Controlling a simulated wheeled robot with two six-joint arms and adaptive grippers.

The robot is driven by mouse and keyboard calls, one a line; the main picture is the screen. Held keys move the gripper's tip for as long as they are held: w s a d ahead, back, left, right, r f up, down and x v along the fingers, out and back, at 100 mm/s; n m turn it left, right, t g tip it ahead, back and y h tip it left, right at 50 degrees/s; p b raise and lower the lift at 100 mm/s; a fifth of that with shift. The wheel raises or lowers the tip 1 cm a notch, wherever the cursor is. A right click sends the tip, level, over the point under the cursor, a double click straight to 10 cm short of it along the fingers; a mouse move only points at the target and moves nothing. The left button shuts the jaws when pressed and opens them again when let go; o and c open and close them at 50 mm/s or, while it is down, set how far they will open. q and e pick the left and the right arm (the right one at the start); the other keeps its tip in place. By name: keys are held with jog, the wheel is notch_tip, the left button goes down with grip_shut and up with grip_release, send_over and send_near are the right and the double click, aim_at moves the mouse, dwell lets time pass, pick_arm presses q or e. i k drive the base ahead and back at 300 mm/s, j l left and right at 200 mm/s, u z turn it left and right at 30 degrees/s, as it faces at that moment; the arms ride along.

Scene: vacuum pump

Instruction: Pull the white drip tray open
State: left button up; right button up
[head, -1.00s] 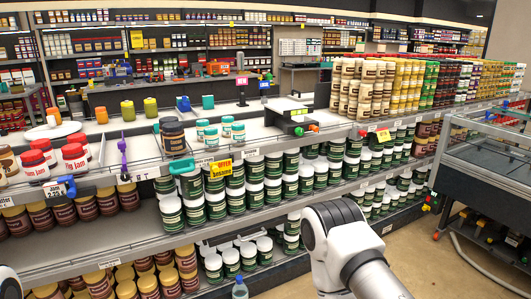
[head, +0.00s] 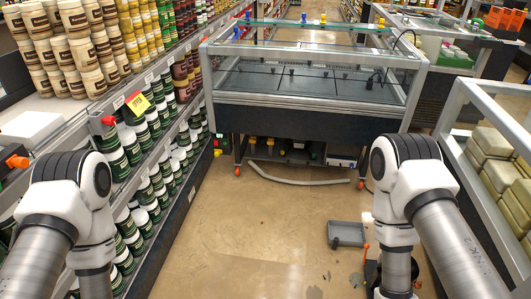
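A low white-fronted piece (head: 342,160) sits under the right part of the glass-sided display case (head: 310,125), close to the floor. It looks like the white drip tray, but it is small and far off, and I cannot tell how far out it is. My two arms reach into the head view from the left and right lower sides, well short of the case. Both grippers are below or outside the picture, so I cannot see their fingers or anything held.
A grey hose (head: 298,180) lies on the floor before the case. A grey shallow pan (head: 346,234) lies nearer, beside my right arm. Shelves of green cans (head: 133,147) line the left; a rack with pale blocks (head: 490,143) stands right. The floor between is mostly clear.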

aim_at(334, 160)
jog(key=i+z, duration=0.35)
jog(key=i+j+z, duration=0.3)
jog(key=i, duration=0.25)
jog(key=i+j+z, duration=0.15)
jog(key=i+z, duration=0.2)
jog(key=i+j+z, duration=0.35)
jog(key=i, duration=0.3)
jog(key=i+j+z, duration=0.3)
jog(key=i+j, duration=0.2)
jog(key=i, duration=0.15)
jog(key=z, duration=0.5)
